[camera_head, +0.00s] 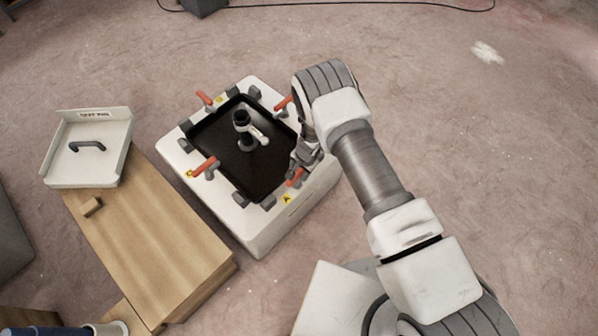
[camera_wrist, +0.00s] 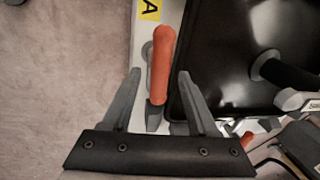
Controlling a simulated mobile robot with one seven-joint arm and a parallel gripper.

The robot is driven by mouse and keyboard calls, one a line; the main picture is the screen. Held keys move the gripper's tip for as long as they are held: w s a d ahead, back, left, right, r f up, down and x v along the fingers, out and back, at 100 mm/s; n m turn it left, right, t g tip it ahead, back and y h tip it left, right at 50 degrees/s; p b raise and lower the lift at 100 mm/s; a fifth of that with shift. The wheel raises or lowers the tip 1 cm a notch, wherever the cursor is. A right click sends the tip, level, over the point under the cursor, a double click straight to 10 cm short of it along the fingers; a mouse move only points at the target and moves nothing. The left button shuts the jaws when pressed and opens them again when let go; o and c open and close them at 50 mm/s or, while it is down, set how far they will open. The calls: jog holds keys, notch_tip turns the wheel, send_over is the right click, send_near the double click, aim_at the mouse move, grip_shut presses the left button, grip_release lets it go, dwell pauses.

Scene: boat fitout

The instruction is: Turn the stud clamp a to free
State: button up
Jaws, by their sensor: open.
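Stud clamp a has an orange handle (camera_head: 295,177) on the front right rim of the white box, near a yellow label with an "A" (camera_wrist: 150,9). In the wrist view its orange handle (camera_wrist: 161,65) points up the picture along the rim, beside the black panel. My gripper (camera_wrist: 159,74) is open, with one grey finger to each side of the handle in the picture. I cannot tell whether the fingers are level with it or touching it. In the head view my gripper (camera_head: 298,163) is over this clamp and partly covers it.
The white box (camera_head: 267,230) holds a black panel (camera_head: 217,140) with a black-and-white fitting (camera_head: 246,130) standing on it. More orange-handled clamps (camera_head: 204,167) sit around its rim. A wooden bench (camera_head: 150,225) carries a white tray (camera_head: 60,165) with a dark handle (camera_head: 87,147). Floor at right is clear.

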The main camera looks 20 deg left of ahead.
grip_shut()
dwell(0.4)
jog(key=shift+f, duration=0.1)
jog(key=shift+m+b, duration=0.4)
jog(key=shift+m, duration=0.1)
grip_release()
jog(key=shift+r, duration=0.2)
jog(key=d+r+p, duration=0.1)
jog(key=r+p, duration=0.1)
jog(key=r, duration=0.6)
jog(key=s+d+r+p, duration=0.1)
jog(key=d+r+p, duration=0.1)
jog(key=r, duration=0.6)
jog(key=shift+s+r+p, duration=0.2)
jog(key=shift+r+p, duration=0.2)
